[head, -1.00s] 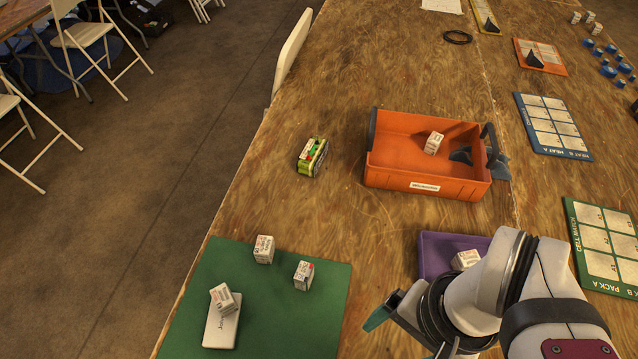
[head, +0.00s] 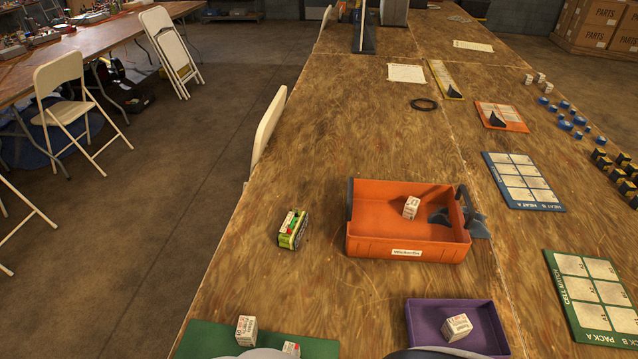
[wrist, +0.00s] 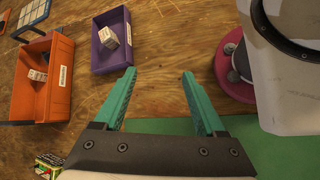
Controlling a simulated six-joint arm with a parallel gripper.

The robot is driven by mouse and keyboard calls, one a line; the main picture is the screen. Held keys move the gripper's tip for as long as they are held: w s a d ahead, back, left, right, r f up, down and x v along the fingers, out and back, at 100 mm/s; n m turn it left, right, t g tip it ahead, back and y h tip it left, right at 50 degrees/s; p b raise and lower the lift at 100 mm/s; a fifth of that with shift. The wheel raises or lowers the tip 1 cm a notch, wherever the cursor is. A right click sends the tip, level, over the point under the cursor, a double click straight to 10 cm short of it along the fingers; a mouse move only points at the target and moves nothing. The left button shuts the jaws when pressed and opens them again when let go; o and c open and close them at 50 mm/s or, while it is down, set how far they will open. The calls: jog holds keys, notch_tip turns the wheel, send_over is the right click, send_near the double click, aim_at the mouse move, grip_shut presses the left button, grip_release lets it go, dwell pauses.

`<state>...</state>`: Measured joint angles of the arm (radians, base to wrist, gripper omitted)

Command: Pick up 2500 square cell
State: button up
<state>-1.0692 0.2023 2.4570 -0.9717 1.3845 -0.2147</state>
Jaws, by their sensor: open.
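White box-shaped cells with printed labels are in view; the labels are too small to read, so I cannot tell which is the 2500 square cell. One cell (head: 246,330) stands on the green mat (head: 205,340), and another (head: 291,349) shows partly at the bottom edge. One cell (head: 457,327) lies in the purple tray (head: 413,328), also seen in the wrist view (wrist: 108,37). One cell (head: 411,207) is in the orange bin (head: 400,253). My gripper (wrist: 160,74) is open and empty, its green fingers apart above the wood table beside the green mat.
A green toy-like vehicle (head: 292,229) stands left of the orange bin. Label cards, blue pieces (head: 565,125) and a black ring (head: 424,104) lie farther back and right. Bare wood lies between the bin and the green mat.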

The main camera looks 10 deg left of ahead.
jog(key=s+a+f+n+t+y, duration=0.1)
jog(key=a+f+n+t+y, duration=0.4)
jog(key=a+n, duration=0.4)
jog(key=s+a+f+n+t+y, duration=0.2)
jog(key=a+n+t, duration=0.45)
jog(key=n, duration=0.45)
jog(key=shift+g, duration=0.25)
jog(key=x, duration=1.5)
jog(key=shift+f, duration=0.2)
grip_shut()
